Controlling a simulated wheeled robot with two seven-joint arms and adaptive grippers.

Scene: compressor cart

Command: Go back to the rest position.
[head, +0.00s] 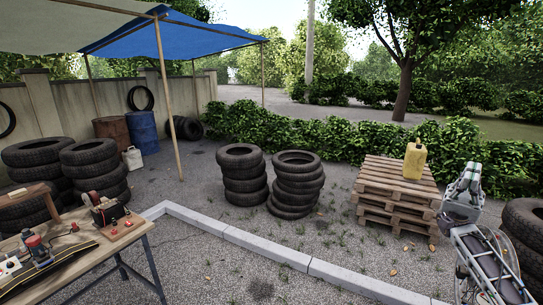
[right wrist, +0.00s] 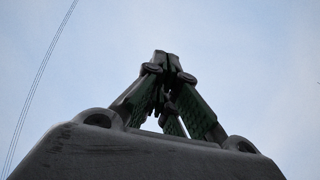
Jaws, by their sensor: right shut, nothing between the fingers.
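My right gripper (head: 470,180) is raised at the right of the head view, with its arm coming up from the lower right corner. In the right wrist view its fingers (right wrist: 167,62) meet at the tips against plain sky, and nothing is between them. It touches nothing that I can see. My left gripper is not in the head view.
A wooden workbench (head: 95,262) with several small devices stands at the lower left. Tyre stacks (head: 243,175) and a pallet stack (head: 395,190) with a yellow jerrycan (head: 414,160) stand beyond a concrete kerb (head: 255,246). More tyres (head: 524,222) are right of my right arm.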

